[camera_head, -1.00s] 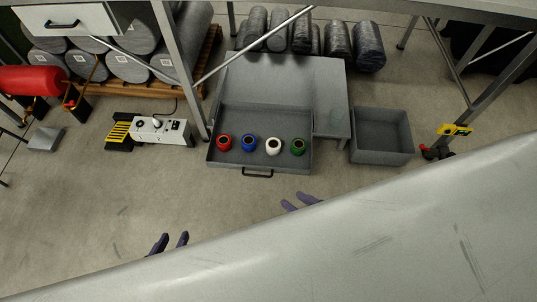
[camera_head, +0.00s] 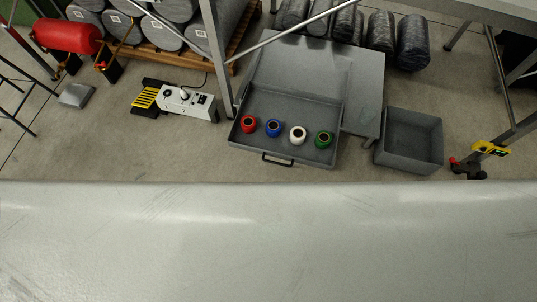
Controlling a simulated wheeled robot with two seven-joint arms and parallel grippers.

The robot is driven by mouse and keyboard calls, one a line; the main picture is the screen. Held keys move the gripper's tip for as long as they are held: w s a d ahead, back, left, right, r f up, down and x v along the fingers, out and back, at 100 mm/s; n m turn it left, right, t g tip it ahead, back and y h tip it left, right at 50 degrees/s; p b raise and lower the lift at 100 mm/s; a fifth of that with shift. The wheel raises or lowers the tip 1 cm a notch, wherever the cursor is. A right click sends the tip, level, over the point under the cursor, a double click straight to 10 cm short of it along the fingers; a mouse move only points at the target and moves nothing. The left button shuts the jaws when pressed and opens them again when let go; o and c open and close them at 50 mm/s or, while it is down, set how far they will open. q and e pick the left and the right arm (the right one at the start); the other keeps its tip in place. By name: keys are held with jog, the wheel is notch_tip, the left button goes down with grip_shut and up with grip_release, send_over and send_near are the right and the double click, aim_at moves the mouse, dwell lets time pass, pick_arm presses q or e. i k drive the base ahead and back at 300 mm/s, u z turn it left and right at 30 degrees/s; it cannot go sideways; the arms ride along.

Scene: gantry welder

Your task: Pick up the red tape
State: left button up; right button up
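The red tape (camera_head: 249,124) is a small roll at the left end of a row of rolls in an open grey drawer-like tray (camera_head: 293,101). To its right in the same tray are a blue roll (camera_head: 273,128), a white roll (camera_head: 298,135) and a green roll (camera_head: 323,139). Neither of my grippers shows in the head view now. A wide pale grey surface (camera_head: 268,240) fills the lower part of the view and hides whatever is below it.
An empty grey bin (camera_head: 409,140) stands right of the tray. A white control box with a yellow-striped pedal (camera_head: 187,102) sits to the left. A metal table leg (camera_head: 216,60) rises beside the tray. Wrapped rolls and a red cylinder (camera_head: 67,36) lie behind.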

aim_at(247, 123)
jog(key=k, duration=0.65)
jog(key=u, duration=0.4)
jog(key=i, duration=0.85)
jog(key=z, duration=0.6)
jog(key=i, duration=0.75)
jog(key=z, duration=0.9)
